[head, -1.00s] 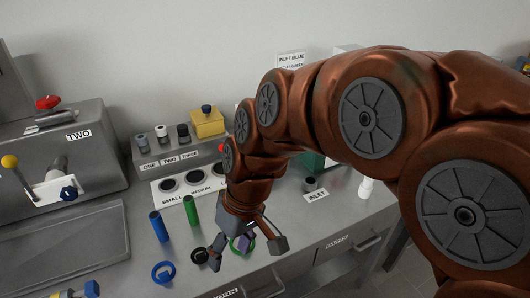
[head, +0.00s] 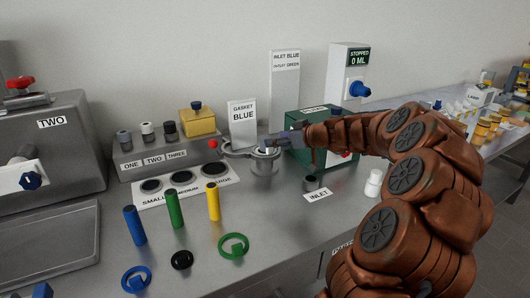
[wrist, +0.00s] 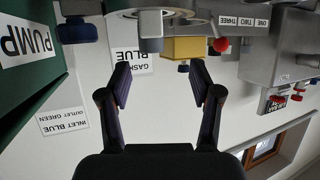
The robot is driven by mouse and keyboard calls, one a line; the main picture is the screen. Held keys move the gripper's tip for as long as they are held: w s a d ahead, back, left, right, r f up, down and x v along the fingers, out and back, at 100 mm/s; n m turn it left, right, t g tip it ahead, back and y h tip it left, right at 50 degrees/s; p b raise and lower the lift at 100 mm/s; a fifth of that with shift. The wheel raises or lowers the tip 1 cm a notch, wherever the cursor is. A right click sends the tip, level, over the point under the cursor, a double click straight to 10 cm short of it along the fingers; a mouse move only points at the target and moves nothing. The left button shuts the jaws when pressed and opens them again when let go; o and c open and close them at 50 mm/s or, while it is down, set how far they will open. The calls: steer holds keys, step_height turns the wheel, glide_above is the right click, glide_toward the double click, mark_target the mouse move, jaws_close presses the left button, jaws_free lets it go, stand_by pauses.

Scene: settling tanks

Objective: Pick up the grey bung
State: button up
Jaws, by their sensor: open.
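My gripper (head: 283,139) is open and empty, reaching over the bench near the back, beside the metal pot (head: 264,167). In the wrist view my gripper (wrist: 161,82) has its two dark fingers spread wide, with nothing between them. A grey cylinder (wrist: 151,30), which may be the grey bung, stands ahead of the fingertips, apart from them; that view is upside down. Three small stoppers stand on the ONE-TWO-THREE rack: a grey one (head: 124,138), a pale-topped one (head: 147,132) and a dark one (head: 170,130). I cannot tell for sure which is the named bung.
The green pump box (head: 308,150) is close beside my gripper. A GASKET BLUE sign (head: 242,113) stands behind the pot. Blue (head: 134,225), green (head: 175,208) and yellow (head: 213,203) cylinders stand in front. The front right bench top is mostly clear.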

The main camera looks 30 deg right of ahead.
steer(key=shift+d+f+p+x, duration=0.1)
steer(key=shift+d+p+x, duration=0.15)
steer(key=shift+x, duration=1.05)
steer(key=shift+d+f+p+x, duration=0.1)
steer(key=shift+p+x, duration=0.25)
steer(key=shift+x, duration=0.9)
steer(key=shift+d+p+x, duration=0.2)
steer(key=shift+p+x, duration=0.1)
steer(key=shift+x, duration=1)
steer(key=shift+c, duration=0.2)
jaws_close()
